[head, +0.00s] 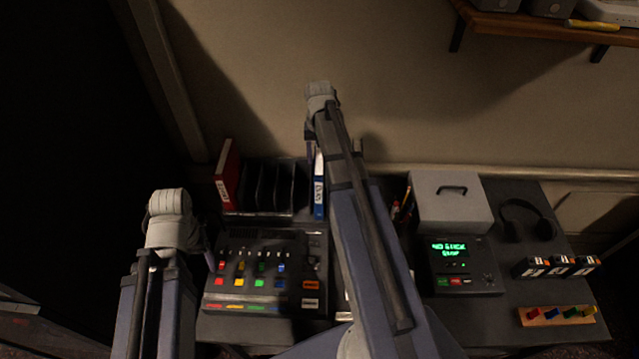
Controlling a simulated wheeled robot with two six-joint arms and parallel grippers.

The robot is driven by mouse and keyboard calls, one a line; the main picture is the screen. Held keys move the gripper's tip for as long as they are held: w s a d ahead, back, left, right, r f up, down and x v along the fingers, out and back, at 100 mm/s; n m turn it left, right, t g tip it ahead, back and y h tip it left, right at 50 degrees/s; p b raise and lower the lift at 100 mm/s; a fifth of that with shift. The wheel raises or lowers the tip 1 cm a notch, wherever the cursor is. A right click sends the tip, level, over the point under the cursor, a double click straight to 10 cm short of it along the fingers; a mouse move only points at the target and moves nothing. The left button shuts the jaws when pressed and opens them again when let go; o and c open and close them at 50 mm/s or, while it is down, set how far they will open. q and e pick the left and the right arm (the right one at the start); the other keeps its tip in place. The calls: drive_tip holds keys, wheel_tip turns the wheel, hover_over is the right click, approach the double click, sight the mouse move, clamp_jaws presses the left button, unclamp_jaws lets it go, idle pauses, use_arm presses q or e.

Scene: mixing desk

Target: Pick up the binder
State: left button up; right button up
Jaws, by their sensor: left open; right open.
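A red binder (228,176) stands upright at the left end of the dark file rack, at the back of the desk. A blue binder (319,188) with a white label stands upright at the rack's right end, partly covered by my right arm. My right gripper (334,148) is mostly hidden behind my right arm, above and close to the blue binder in the picture; what shows of it is open. No contact can be made out. My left gripper (178,246) is almost wholly hidden behind my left arm, left of the mixing console. Neither gripper visibly holds anything.
The file rack (270,212) has empty slots between the binders. The mixing console (262,272) lies in front of it. To the right are a grey case (450,203), a device with a green display (462,266), headphones (527,220) and small coloured blocks. A shelf (550,28) hangs above.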

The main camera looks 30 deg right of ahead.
wheel_tip(320, 180, down, 4)
drive_tip(key=b, duration=0.2)
drive_tip(key=shift+r+b, duration=0.2)
drive_tip(key=shift+b, duration=0.1)
drive_tip(key=shift+r, duration=0.1)
clamp_jaws()
idle(1.0)
